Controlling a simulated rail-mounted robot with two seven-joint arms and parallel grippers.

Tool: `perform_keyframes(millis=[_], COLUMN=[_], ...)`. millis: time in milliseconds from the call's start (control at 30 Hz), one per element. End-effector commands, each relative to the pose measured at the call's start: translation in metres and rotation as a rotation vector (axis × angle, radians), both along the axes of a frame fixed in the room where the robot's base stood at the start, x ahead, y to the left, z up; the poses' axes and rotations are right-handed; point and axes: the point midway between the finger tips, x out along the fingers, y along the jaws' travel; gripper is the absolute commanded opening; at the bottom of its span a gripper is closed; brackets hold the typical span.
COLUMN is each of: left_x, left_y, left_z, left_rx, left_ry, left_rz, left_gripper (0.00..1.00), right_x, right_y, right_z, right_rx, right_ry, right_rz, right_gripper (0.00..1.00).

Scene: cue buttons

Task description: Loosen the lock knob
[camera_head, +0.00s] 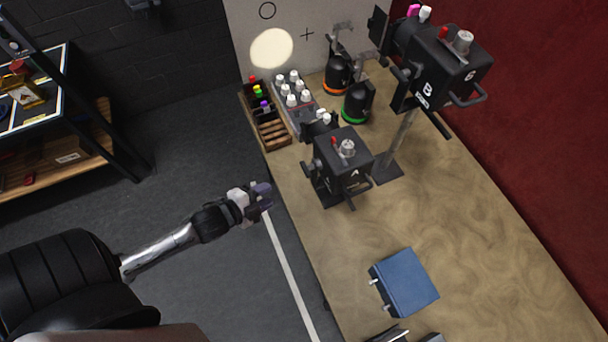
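Two black lamp housings stand on the wooden table, marked A (343,165) and B (437,70). Housing A carries a silver knob (347,148) on top, and housing B carries a similar silver knob (462,41). Each also has a small red part near its knob. I cannot tell which part is the lock knob or how tight it is. My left gripper (264,196) is over the floor just off the table's left edge, left of housing A and touching nothing. Its fingers are too small and dark to tell their opening. My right gripper is not seen.
A blue box (404,283) lies on the table's near part. A shelf stands at left. The table's middle right is clear.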

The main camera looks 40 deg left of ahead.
Motion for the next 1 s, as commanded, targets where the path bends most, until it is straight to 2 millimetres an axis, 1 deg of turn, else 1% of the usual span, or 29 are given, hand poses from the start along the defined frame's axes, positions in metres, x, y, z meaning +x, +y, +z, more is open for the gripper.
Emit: perform_keyframes(millis=[33, 100, 233, 400, 533, 667, 767, 1000], left_x=[0.004, 0.009, 0.012, 0.011, 0.013, 0.023, 0.037, 0.075], left_y=[0.008, 0.014, 0.022, 0.028, 0.029, 0.025, 0.019, 0.003], left_z=[-0.011, -0.01, -0.008, -0.004, -0.001, 0.001, 0.003, 0.003], left_rx=[0.066, 0.145, 0.261, 0.35, 0.379, 0.388, 0.387, 0.384], left_ry=[-0.071, -0.169, -0.322, -0.448, -0.494, -0.508, -0.511, -0.508], left_rz=[-0.064, -0.146, -0.266, -0.359, -0.39, -0.398, -0.399, -0.396], left_gripper=[0.38, 0.38, 0.38, 0.38, 0.38, 0.38, 0.38, 0.38], right_x=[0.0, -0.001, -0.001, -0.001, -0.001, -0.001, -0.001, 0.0], right_y=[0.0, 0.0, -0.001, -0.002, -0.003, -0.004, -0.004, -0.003], right_z=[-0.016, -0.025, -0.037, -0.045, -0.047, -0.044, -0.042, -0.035], right_rx=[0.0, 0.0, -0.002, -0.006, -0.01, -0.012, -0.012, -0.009], right_ry=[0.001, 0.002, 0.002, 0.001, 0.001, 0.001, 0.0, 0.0], right_rz=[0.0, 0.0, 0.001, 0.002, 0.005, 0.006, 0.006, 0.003], right_gripper=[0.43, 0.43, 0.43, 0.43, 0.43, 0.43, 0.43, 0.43])
